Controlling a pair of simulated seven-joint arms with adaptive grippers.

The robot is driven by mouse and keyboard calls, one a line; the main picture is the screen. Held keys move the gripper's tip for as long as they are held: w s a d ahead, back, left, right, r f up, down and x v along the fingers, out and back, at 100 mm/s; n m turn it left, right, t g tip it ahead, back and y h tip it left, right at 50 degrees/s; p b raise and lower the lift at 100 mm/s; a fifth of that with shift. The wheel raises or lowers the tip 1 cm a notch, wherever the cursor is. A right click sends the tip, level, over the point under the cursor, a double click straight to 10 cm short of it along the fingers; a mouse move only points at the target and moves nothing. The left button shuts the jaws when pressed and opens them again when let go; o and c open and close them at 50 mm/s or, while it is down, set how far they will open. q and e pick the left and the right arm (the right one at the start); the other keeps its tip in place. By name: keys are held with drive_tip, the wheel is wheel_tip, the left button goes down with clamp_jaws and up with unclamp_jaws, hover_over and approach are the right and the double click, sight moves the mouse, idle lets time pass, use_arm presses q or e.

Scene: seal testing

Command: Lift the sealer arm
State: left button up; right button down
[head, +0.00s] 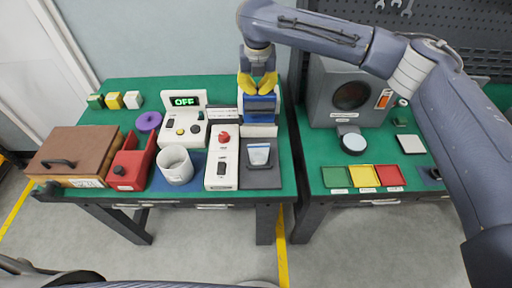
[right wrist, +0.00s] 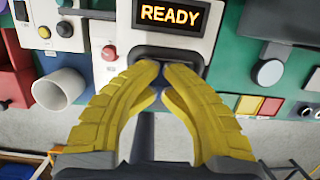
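The sealer is a blue and white unit (head: 261,107) at the back right of the left table, partly hidden by my right gripper. The right wrist view shows its white panel (right wrist: 110,12), a lit READY display (right wrist: 170,14) and a dark handle (right wrist: 196,58), which I take to belong to the sealer arm. My right gripper (head: 257,92) comes down from above with its yellow fingers at this handle. Its fingertips (right wrist: 164,68) nearly meet, with a narrow gap; whether the handle is gripped is not clear. My left gripper is not in view.
Left of the sealer stand a white device with an OFF display (head: 184,101), a white cup (head: 175,166) and a red bin (head: 131,163). In front are a white switch box (head: 222,158) and a dark plate (head: 260,178). A grey chamber (head: 322,95) stands right.

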drive_tip(key=shift+w+d+f, duration=0.1)
drive_tip(key=shift+d+f, duration=0.05)
drive_tip(key=shift+f, duration=0.1)
